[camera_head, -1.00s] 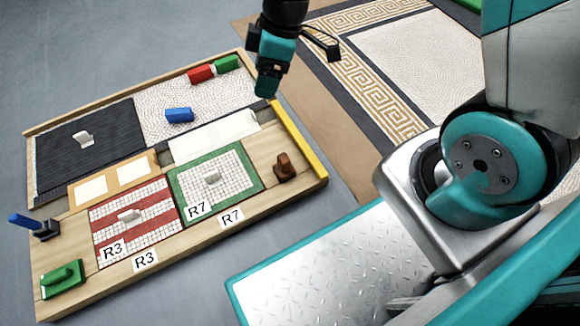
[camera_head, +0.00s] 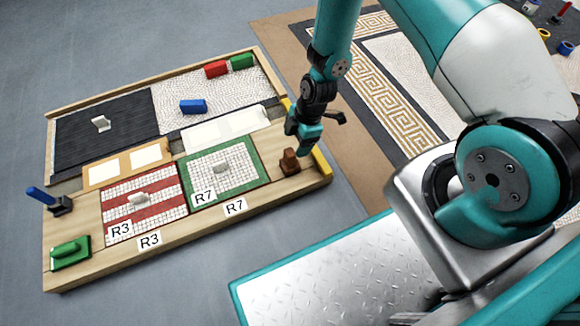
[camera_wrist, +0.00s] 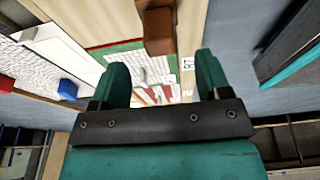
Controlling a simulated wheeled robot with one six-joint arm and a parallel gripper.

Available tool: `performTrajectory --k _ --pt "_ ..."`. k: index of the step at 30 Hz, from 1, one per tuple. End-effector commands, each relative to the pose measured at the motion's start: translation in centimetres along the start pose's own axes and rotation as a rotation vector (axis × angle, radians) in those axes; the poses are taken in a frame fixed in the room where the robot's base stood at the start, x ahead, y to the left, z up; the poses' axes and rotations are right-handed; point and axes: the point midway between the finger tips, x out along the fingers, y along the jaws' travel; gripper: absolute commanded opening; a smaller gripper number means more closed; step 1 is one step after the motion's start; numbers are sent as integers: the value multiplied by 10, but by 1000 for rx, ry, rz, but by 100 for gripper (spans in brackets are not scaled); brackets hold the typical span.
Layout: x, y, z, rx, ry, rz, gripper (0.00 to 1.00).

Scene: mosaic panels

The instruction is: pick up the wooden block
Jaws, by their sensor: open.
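The brown wooden block (camera_head: 290,161) stands on the right end of the wooden board, by the yellow edge strip. It also shows at the top of the wrist view (camera_wrist: 158,32), beyond my fingertips. My gripper (camera_head: 303,143) is above and just behind the block in the head view. In the wrist view my gripper (camera_wrist: 162,75) has its two teal fingers wide apart with nothing between them. The block appears apart from the fingers.
A green-bordered mosaic panel (camera_head: 252,177) marked R7 lies left of the block. A red-striped panel (camera_head: 112,204) marked R3 lies further left. Blue (camera_head: 193,106), red (camera_head: 216,69) and green (camera_head: 242,62) blocks sit at the back.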

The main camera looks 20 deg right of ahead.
Motion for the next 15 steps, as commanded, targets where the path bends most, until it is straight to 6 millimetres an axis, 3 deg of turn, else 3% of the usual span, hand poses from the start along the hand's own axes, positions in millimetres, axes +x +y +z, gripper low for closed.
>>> performTrajectory --k 1,3,11,15 --pt "15 0 1 -3 0 -1 70" --pt "24 0 0 -3 0 -2 70" --pt "36 0 -2 -3 0 -1 70" --pt "53 0 -3 -5 0 -1 70"
